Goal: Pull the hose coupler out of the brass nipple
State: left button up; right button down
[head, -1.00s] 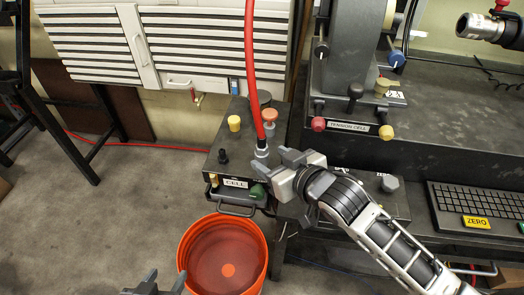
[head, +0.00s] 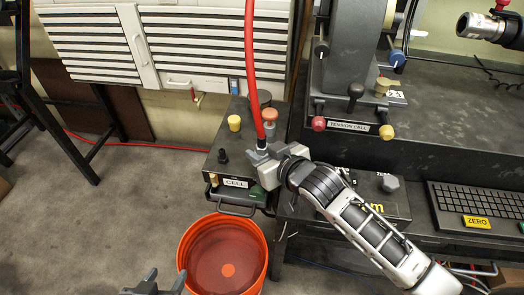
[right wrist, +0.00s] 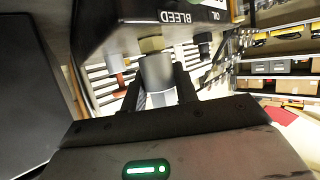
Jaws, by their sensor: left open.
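The red hose (head: 250,65) hangs down to the silver hose coupler (head: 261,145) on the dark bench block. In the right wrist view the coupler (right wrist: 158,75) is a grey cylinder meeting the brass nipple (right wrist: 151,44). No clear gap shows between them. My right gripper (head: 262,159) is at the coupler, and its dark fingers (right wrist: 160,88) lie on both sides of it. I cannot tell whether they press on it.
The orange bucket (head: 222,258) stands on the floor below the block's front handle (head: 237,209). A yellow knob (head: 234,123) and a red-orange knob (head: 270,117) stand near the coupler. The tension cell (head: 350,126) and keyboard (head: 478,199) are to the right. The floor at left is open.

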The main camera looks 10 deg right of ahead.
aim_at(262, 136)
dwell(0.4)
jog(key=shift+r, duration=0.15)
jog(key=shift+w+r+p, duration=0.1)
jog(key=shift+r+p, duration=0.6)
jog(key=shift+p, duration=0.1)
jog(key=shift+r+p, duration=0.3)
jog(key=shift+r, duration=0.1)
jog(key=shift+r+p, duration=0.45)
jog(key=shift+p, duration=0.2)
jog(key=shift+r+p, duration=0.7)
jog(key=shift+r, duration=0.65)
